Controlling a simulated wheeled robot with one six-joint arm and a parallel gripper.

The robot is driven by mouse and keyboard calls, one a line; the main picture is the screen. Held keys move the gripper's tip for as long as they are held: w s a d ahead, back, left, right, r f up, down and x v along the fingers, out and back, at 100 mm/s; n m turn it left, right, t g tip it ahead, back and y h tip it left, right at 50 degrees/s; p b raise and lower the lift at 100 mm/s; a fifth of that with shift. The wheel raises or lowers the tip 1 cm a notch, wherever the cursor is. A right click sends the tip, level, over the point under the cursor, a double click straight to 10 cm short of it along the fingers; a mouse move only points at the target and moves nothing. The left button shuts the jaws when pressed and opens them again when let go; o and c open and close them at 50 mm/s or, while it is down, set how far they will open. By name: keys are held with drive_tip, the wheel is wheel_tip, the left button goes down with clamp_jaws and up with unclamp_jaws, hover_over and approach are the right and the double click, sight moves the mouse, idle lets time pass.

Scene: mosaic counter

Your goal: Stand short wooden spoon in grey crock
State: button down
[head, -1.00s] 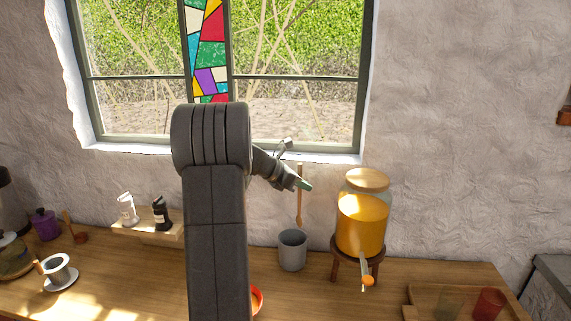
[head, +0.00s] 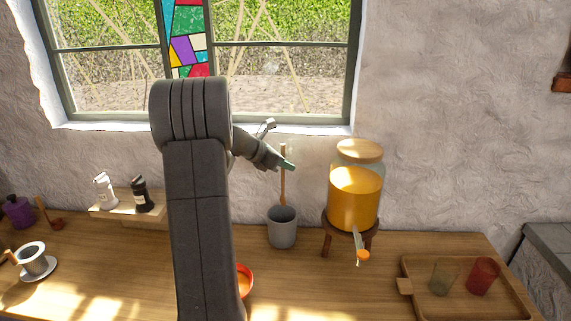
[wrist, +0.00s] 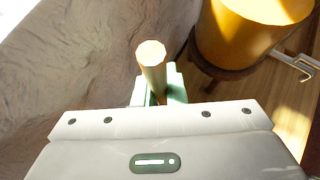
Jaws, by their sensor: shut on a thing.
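The short wooden spoon (head: 283,188) is upright, its handle at the top and its lower end at the mouth of the grey crock (head: 282,234). I cannot tell whether that end is inside the rim or just above or behind it. My gripper (head: 288,165) is shut on the spoon's upper handle, above the crock. In the wrist view the handle's top end (wrist: 152,54) stands up between the pale green fingertips (wrist: 158,88). The crock is not seen in the wrist view.
A drink dispenser (head: 355,197) on a wooden stand is close to the crock's right. A tray (head: 420,300) with two cups is at the right. An orange-red bowl (head: 246,282) is partly behind my arm. A shelf (head: 112,211) with two bottles is at the left. The wall is close behind.

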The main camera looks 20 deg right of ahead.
wheel_tip(320, 180, down, 10)
drive_tip(key=b, duration=0.6)
drive_tip(key=shift+r, duration=0.15)
idle(0.5)
drive_tip(key=c, duration=1.4)
unclamp_jaws()
drive_tip(key=b+v, duration=0.1)
drive_tip(key=v, duration=1.3)
